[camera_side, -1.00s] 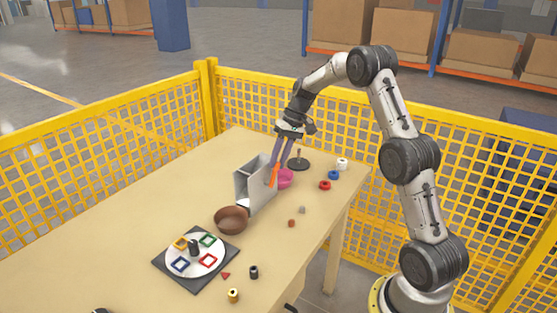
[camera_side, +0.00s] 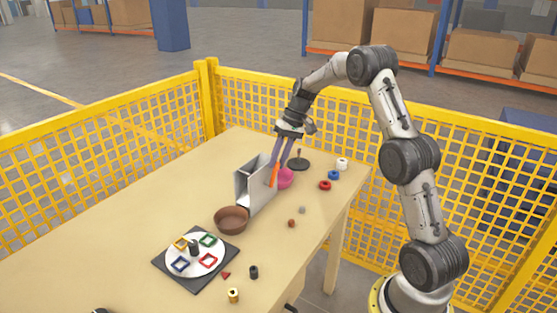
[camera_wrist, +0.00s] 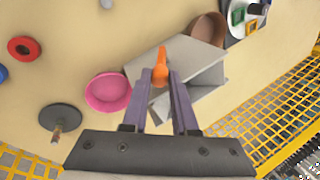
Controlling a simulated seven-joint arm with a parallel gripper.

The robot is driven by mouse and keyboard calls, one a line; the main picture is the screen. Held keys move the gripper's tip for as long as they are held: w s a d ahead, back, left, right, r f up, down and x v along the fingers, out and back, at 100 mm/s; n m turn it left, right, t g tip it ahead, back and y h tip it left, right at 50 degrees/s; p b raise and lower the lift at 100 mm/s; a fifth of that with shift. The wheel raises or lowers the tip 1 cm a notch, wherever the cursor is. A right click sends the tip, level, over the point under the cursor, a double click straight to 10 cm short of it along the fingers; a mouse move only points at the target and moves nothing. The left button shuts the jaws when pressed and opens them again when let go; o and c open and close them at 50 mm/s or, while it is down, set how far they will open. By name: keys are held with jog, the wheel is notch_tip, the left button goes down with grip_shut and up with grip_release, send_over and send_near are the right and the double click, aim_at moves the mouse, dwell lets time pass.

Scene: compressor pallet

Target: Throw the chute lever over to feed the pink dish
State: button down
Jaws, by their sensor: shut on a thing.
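The grey chute (camera_side: 253,185) stands on the table, and its orange lever (camera_side: 273,175) is on the side facing the pink dish. In the wrist view the orange lever (camera_wrist: 160,62) sits between the fingertips of my gripper (camera_wrist: 160,82), which is shut on it. My gripper (camera_side: 278,165) also shows in the side view, reaching down to the lever. The pink dish (camera_side: 286,179) is on the table beside the chute, partly hidden by the fingers; it also shows in the wrist view (camera_wrist: 107,93). The brown bowl (camera_side: 231,219) is at the chute's opposite end.
A dark disc with a peg (camera_side: 298,164) stands behind the pink dish. White (camera_side: 342,163), blue (camera_side: 334,175) and red (camera_side: 325,185) rings lie to the right. A black board with a white plate (camera_side: 195,256) and small parts lie in front. Yellow fencing (camera_side: 440,150) borders the table.

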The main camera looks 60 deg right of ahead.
jog(key=shift+a+r, duration=0.1)
jog(key=shift+r, duration=0.1)
jog(key=a+h, duration=0.2)
jog(key=h, duration=0.1)
jog(key=shift+a+r, duration=0.25)
jog(key=shift+r, duration=0.1)
jog(key=a+f+h, duration=0.1)
jog(key=a+h, duration=0.3)
jog(key=a, duration=0.2)
jog(key=shift+f+n, duration=0.3)
jog(key=shift+f, duration=0.05)
jog(key=shift+s+f, duration=0.15)
jog(key=shift+f, duration=0.05)
jog(key=c, duration=1)
grip_release()
jog(key=shift+d+r, duration=0.1)
jog(key=shift+r, duration=0.05)
jog(key=shift+w+r, duration=0.3)
